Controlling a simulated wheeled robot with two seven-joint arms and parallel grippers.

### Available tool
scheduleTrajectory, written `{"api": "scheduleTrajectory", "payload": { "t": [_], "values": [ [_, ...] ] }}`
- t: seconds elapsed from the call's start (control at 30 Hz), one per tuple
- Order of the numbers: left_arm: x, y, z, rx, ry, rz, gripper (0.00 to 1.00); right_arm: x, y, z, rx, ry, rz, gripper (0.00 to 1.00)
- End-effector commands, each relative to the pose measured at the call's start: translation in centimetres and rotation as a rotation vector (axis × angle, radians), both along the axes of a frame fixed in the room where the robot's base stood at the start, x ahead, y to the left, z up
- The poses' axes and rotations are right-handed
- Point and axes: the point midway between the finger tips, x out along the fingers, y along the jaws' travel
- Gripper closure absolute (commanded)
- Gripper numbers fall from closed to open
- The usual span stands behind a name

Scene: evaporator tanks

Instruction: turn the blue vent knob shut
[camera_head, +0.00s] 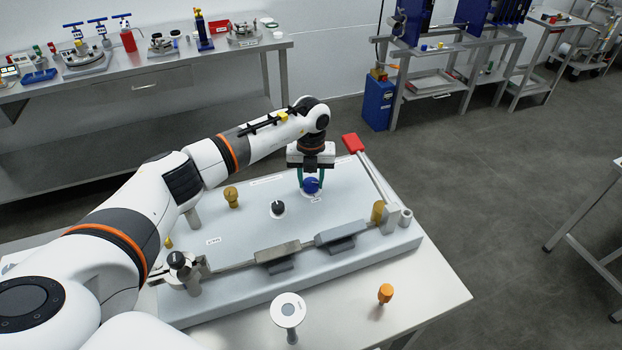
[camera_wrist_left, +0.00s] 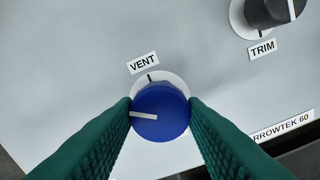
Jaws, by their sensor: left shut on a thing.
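The blue vent knob (camera_head: 311,185) sits on the grey panel (camera_head: 345,205), near its back edge in the head view. In the left wrist view the blue knob (camera_wrist_left: 160,113) is under the VENT label (camera_wrist_left: 143,62). Its white pointer line points left, while a black tick mark stands at the top of its white dial. My left gripper (camera_head: 311,182) reaches down from above. Its green fingers (camera_wrist_left: 161,112) are closed on both sides of the knob. My right gripper is not in view.
A black TRIM knob (camera_head: 277,208) is close by on the panel. A brass knob (camera_head: 231,196) stands left of it. A red-ended lever (camera_head: 353,143) rises close to the right of my gripper. An orange knob (camera_head: 385,292) and a white round-topped post (camera_head: 288,310) stand at the front.

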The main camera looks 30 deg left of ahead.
Motion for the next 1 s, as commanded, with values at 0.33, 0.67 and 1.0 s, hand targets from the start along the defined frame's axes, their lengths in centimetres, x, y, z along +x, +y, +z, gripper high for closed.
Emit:
{"api": "scheduleTrajectory", "payload": {
  "t": [0.33, 0.67, 1.0],
  "values": [
    [0.1, 0.1, 0.2, 0.001, -0.004, 0.33, 0.85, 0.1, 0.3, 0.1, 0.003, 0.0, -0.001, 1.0],
    [0.1, 0.1, 0.2, 0.002, -0.004, 0.644, 0.85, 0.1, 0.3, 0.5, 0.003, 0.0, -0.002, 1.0],
    [0.1, 0.1, 0.3, 0.001, -0.003, 0.967, 0.85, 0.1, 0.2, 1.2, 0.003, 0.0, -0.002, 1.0]
  ]
}}
